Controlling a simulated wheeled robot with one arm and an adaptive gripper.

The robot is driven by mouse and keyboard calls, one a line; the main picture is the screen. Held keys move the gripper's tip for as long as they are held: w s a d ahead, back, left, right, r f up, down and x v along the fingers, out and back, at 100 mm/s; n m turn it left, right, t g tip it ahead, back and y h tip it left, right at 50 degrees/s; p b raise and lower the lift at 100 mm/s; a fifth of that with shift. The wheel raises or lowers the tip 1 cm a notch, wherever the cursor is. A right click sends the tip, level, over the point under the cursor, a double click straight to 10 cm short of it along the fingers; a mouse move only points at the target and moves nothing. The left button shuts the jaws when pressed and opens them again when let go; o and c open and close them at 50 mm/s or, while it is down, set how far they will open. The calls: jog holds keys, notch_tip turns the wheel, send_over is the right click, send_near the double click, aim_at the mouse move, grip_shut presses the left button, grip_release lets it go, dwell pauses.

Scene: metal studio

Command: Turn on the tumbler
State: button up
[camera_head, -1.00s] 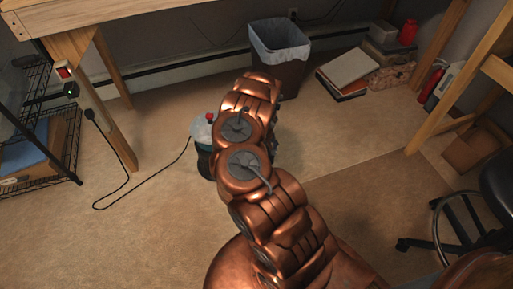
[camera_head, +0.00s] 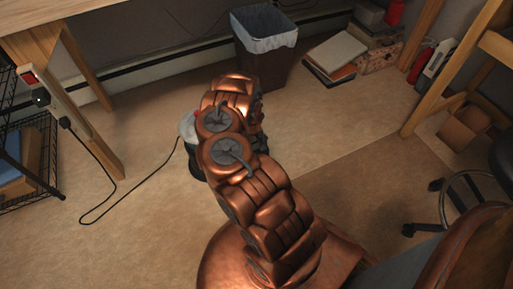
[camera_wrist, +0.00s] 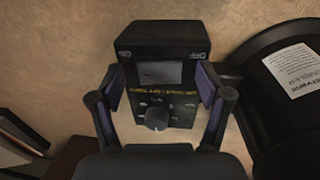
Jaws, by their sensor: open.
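The tumbler (camera_head: 187,126) stands on the floor in the head view, mostly hidden behind my arm; its pale top and dark base show at the left of the arm. In the wrist view a black control box (camera_wrist: 165,45) has a small grey display and a round knob (camera_wrist: 157,118) below it. My gripper (camera_wrist: 160,82) is open, with one finger at each side of the box. Whether the pads touch the box I cannot tell. The gripper is hidden in the head view.
A large black round body (camera_wrist: 262,110) with a white label lies right of the box. A bin (camera_head: 263,62) and stacked books (camera_head: 335,55) stand at the back. A black cord (camera_head: 95,218) runs to a power strip (camera_head: 48,100) on a table leg.

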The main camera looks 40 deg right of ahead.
jog(key=shift+f, duration=0.35)
jog(key=shift+d, duration=0.1)
jog(key=shift+c, duration=0.3)
jog(key=c, duration=1.1)
